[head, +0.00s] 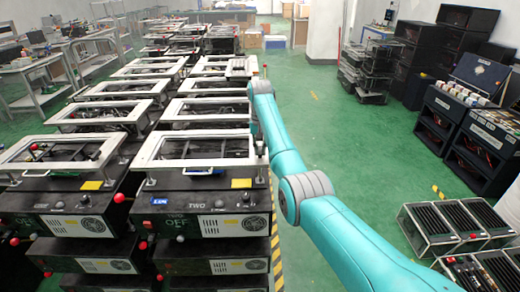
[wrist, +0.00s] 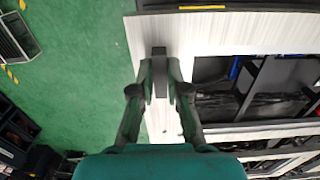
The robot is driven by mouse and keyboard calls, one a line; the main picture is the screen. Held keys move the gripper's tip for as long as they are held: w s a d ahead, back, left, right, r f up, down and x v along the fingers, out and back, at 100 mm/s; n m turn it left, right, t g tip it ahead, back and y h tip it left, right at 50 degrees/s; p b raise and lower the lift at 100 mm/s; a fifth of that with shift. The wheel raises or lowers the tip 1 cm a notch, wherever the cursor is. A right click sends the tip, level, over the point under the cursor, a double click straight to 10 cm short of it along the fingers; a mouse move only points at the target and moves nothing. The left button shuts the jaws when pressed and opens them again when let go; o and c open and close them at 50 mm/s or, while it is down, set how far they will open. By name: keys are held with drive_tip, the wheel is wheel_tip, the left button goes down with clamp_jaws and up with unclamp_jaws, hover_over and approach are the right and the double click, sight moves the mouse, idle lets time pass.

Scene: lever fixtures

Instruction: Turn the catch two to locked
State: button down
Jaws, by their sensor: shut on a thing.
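The catch is a dark grey bar (wrist: 159,70) in the wrist view, lying at the edge of a white frame (wrist: 210,35). My gripper (wrist: 160,80) has one finger on each side of the bar and is closed on it. In the head view, the machine labelled TWO (head: 195,205) carries a white frame (head: 150,150) on top. My arm reaches to the right edge of this machine. The catch and my fingers cannot be made out clearly in the head view, and the locked or unlocked position cannot be read.
Rows of similar machines (head: 65,205) stand at the left and behind. Open green floor (head: 335,130) lies to the right. Black-and-silver units (head: 440,225) stand on the floor at the lower right, with dark cabinets (head: 480,140) beyond.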

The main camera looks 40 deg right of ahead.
sight(260, 151)
drive_tip(key=c, duration=1.2)
unclamp_jaws()
drive_tip(key=shift+o, duration=0.2)
drive_tip(key=shift+r, duration=3.75)
drive_tip(key=shift+s, duration=0.15)
